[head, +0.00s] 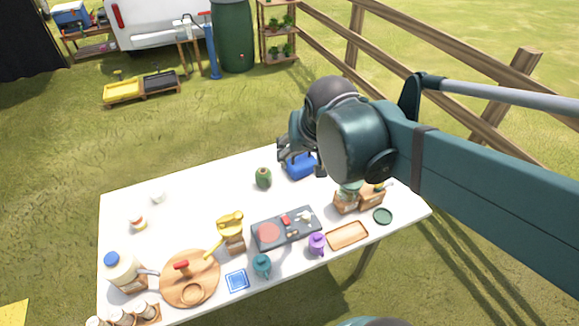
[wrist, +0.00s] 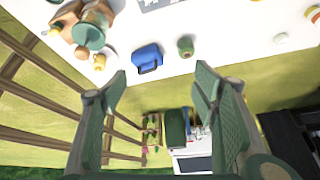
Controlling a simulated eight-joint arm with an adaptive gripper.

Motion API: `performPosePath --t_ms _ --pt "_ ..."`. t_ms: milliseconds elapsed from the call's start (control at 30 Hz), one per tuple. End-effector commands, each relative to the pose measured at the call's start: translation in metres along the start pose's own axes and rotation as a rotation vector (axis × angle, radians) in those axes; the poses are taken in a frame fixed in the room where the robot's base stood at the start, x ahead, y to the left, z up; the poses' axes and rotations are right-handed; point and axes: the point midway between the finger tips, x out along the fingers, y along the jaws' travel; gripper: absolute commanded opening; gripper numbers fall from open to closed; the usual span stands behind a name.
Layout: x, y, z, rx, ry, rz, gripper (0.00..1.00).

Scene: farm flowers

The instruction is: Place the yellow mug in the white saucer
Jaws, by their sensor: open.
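A yellow, mug-like vessel (head: 230,219) stands at the middle of the white table, on or against a wooden block; I cannot tell which. A small yellow item (head: 379,186) shows at the right, partly hidden, and I cannot tell if it is a mug. A small white round thing (head: 158,196) sits at the back left; I cannot tell if it is the saucer. My gripper (head: 302,158) is over the table's back edge by the blue box (head: 301,167), well away from the yellow vessel. In the wrist view my gripper (wrist: 161,82) is open, with nothing between its fingers.
A green jar (head: 263,178) is near the blue box. A grey cooktop (head: 287,229), purple mug (head: 317,243), teal mug (head: 262,265), wooden tray (head: 348,236) and round wooden board (head: 205,285) crowd the front. The table's back left is mostly clear.

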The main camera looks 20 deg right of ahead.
Motion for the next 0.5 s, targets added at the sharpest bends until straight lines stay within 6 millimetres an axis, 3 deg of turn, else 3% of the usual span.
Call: performPosePath --t_ms 500 --pt "-0.031 -0.027 0.061 -0.251 0.085 -0.107 0.59"
